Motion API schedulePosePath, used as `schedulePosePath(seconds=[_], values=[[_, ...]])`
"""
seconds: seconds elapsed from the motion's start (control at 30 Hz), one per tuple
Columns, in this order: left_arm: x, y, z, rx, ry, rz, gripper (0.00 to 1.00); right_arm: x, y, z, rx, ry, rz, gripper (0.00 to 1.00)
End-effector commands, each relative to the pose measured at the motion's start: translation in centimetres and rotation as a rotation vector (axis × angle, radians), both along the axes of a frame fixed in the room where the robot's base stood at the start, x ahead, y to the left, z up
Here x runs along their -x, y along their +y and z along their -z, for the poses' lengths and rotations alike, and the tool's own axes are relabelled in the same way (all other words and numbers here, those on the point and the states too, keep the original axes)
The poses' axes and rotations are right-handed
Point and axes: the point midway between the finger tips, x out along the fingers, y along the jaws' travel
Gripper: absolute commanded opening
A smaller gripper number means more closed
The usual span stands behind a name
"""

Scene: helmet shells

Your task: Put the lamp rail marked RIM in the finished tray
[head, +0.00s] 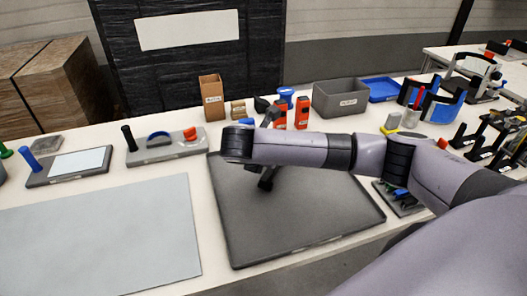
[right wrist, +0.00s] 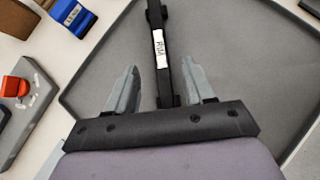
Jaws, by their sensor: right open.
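The lamp rail (right wrist: 164,78) is a slim black bar with a white label that appears to read RIM. In the right wrist view it runs upright over the dark grey rimmed surface (right wrist: 235,60), its near end between my right gripper's fingers. My right gripper (right wrist: 160,92) is open, with a gap on each side of the rail. In the head view my right arm reaches over the dark surface (head: 310,215) and hides much of the gripper and rail. I cannot tell which container is the finished tray. My left gripper is not in view.
A grey bin (head: 340,108) with an unreadable label and a blue tray (head: 381,92) stand at the back. Orange-red blocks (head: 302,112) stand behind my arm. A grey fixture (head: 165,147) sits left of the dark surface. A pale mat (head: 100,235) is bare at front left.

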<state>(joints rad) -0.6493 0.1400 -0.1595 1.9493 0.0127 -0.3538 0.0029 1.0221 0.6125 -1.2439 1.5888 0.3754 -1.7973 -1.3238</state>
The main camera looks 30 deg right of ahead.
Motion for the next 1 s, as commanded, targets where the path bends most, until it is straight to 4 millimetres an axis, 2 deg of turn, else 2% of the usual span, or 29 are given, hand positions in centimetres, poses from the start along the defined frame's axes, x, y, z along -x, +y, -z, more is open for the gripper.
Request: schedulePosePath(seconds=[0.1,0.3,1.0], values=[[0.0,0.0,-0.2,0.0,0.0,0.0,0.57,0.9,1.5,-1.9,-0.003,-0.002,-0.001,0.53],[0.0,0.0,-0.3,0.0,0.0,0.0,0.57,1.8,3.0,-3.5,-0.002,-0.001,0.0,0.53],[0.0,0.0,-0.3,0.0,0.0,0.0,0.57,2.1,3.2,-3.9,0.0,0.0,0.001,0.53]])
